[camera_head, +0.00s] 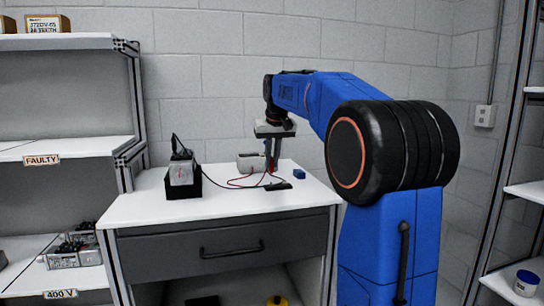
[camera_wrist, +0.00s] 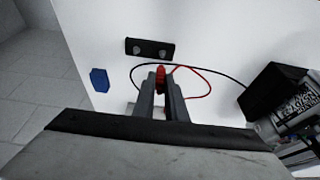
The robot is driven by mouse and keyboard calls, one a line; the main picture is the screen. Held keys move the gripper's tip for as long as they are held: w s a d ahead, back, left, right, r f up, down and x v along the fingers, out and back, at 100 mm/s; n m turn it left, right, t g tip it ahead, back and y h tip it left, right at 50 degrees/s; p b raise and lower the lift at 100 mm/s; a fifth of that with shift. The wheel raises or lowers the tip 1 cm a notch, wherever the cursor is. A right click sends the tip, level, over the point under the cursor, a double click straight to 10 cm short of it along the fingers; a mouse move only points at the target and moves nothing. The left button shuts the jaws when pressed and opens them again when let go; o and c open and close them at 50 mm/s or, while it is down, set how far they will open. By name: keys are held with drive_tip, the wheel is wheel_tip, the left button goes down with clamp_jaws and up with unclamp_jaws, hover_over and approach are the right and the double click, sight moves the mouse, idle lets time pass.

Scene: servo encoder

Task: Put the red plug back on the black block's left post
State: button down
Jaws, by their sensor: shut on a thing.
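The black block (camera_wrist: 150,49) lies on the white worktop with two light round posts on its upper face. In the wrist view it is just ahead of my fingertips, and neither post has a plug on it. It also shows as a small dark bar in the head view (camera_head: 278,186). My gripper (camera_wrist: 159,84) is shut on the red plug (camera_wrist: 161,74), whose tip shows between the two fingers. A red lead runs from near the plug.
A small blue piece (camera_wrist: 99,79) lies beside the black block. Red and black leads loop over the worktop (camera_head: 235,205). A black holder (camera_head: 183,190) with a device stands at its left. A grey box (camera_head: 250,162) is behind my gripper. Shelves stand at both sides.

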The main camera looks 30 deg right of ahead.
sight(272, 169)
drive_tip(key=shift+f, duration=1.95)
drive_tip(key=shift+f, duration=0.2)
idle(0.4)
drive_tip(key=c, duration=1.7)
unclamp_jaws()
drive_tip(key=shift+r, duration=0.15)
drive_tip(key=shift+r, duration=3.35)
